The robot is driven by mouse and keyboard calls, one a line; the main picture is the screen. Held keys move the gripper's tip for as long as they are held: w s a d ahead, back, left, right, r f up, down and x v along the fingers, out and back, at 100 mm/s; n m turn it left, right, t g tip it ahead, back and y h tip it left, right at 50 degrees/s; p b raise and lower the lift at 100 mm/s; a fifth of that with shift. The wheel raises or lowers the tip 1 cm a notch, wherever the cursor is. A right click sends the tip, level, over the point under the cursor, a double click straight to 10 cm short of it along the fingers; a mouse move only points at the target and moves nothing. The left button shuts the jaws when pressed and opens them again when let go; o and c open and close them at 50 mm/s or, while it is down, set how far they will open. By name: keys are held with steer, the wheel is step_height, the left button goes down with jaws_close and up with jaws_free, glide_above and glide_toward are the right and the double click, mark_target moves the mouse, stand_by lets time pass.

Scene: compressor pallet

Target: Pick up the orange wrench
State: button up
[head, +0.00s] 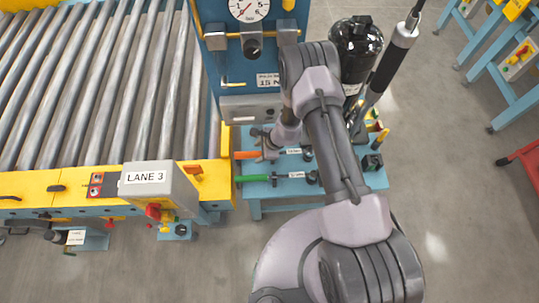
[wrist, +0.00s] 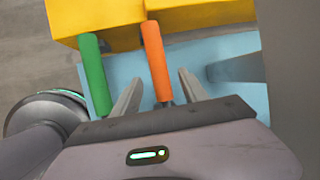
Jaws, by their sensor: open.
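The orange wrench (head: 247,155) lies on a light blue bench (head: 372,181), its orange handle pointing left in the head view. In the wrist view the orange wrench (wrist: 156,60) runs down between the two open fingers of my gripper (wrist: 160,92). Its lower metal part passes behind the gripper body and is hidden. My gripper (head: 268,150) is above the wrench in the head view; no contact is visible. A green-handled tool (wrist: 95,75) lies beside it, left of the left finger; it also shows in the head view (head: 254,179).
A yellow frame (wrist: 180,20) borders the handle ends. The roller conveyor (head: 90,90) with a LANE 3 box (head: 158,187) stands left. A blue gauge panel (head: 215,75) rises behind the bench. A black cylinder (head: 357,47) stands at back right.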

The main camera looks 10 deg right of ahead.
mark_target(258, 153)
steer(key=b+x, duration=0.1)
steer(key=x, duration=0.3)
steer(key=shift+d+f, duration=0.1)
steer(key=shift+f, duration=0.1)
steer(key=shift+r, duration=0.1)
jaws_close()
steer(key=shift+w, duration=0.1)
steer(key=shift+r, duration=0.1)
